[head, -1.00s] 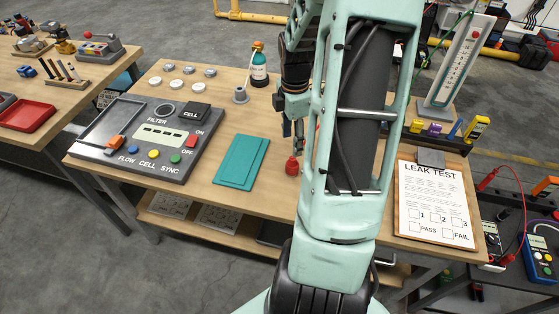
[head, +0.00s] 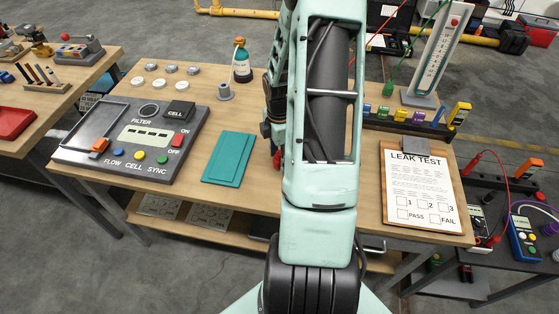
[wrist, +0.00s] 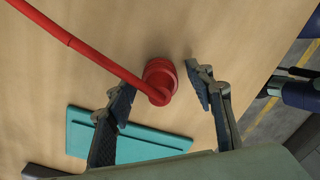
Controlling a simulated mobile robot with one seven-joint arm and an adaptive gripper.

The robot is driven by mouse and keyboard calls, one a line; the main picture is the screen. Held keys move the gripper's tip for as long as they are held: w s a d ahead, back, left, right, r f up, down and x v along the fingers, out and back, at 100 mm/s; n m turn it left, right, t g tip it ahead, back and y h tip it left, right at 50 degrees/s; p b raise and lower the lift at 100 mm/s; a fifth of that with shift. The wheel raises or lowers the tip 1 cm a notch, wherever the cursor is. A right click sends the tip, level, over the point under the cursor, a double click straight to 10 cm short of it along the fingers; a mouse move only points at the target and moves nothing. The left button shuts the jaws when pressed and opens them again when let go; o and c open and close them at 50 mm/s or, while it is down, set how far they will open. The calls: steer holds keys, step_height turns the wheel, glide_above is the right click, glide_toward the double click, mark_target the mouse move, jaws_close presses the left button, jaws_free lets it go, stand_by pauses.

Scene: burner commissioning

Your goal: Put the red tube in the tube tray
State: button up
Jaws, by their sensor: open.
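The red tube (wrist: 95,57) shows in the wrist view as a thin red length running from the upper left to a thick round red end (wrist: 158,75) above the wooden table. My gripper (wrist: 162,88) is open, with one finger on each side of that round end; I cannot tell whether either finger touches it. In the head view my arm hides the gripper and most of the red tube, leaving a small red part (head: 276,158). A flat teal tray-like piece (head: 229,158) lies left of my arm; it also shows in the wrist view (wrist: 120,142). I cannot tell whether it is the tube tray.
A grey control panel (head: 135,138) stands left of the teal piece. A teal bottle (head: 241,66) and grey fitting (head: 224,92) stand behind. The leak test clipboard (head: 424,190) lies right of my arm. A red tray (head: 14,122) is on the left table.

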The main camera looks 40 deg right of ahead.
jaws_close()
stand_by(0.4)
steer(key=shift+r, duration=0.1)
steer(key=shift+r, duration=0.55)
steer(key=s+a+r, duration=0.4)
steer(key=s+r, duration=0.7)
steer(key=s, duration=0.2)
steer(key=shift+s+r, duration=0.2)
steer(key=shift+r, duration=0.2)
